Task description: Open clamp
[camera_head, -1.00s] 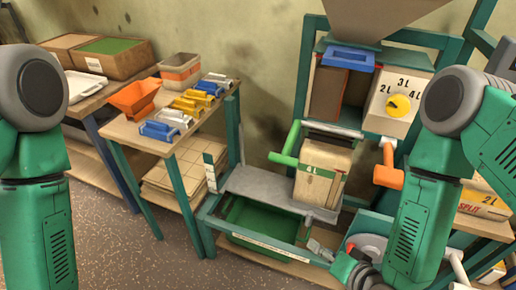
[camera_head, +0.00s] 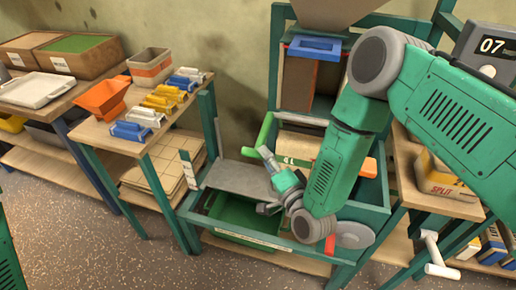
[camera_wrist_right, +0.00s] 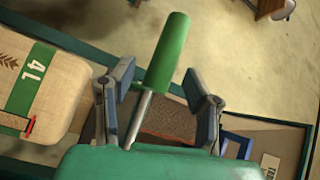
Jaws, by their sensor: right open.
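The clamp's green handle (camera_head: 265,130) stands tilted at the left of the beige 4L bag (camera_head: 299,146), under the hopper. In the right wrist view the green handle (camera_wrist_right: 167,55) sits on a thin metal rod. My right gripper (camera_wrist_right: 158,80) is open, its two dark fingers spread on either side of the handle and rod, with gaps visible. In the head view my right gripper (camera_head: 264,180) is just below the handle, in front of the bag. My right arm hides part of the bag and machine. My left gripper is out of view.
A side table (camera_head: 120,142) at left holds an orange scoop (camera_head: 101,97), a bin (camera_head: 150,66) and blue, yellow and white clamps. A green tray (camera_head: 238,212) lies low in the frame. An orange handle (camera_head: 371,168) is right of the bag. A SPLIT box (camera_head: 444,182) stands farther right.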

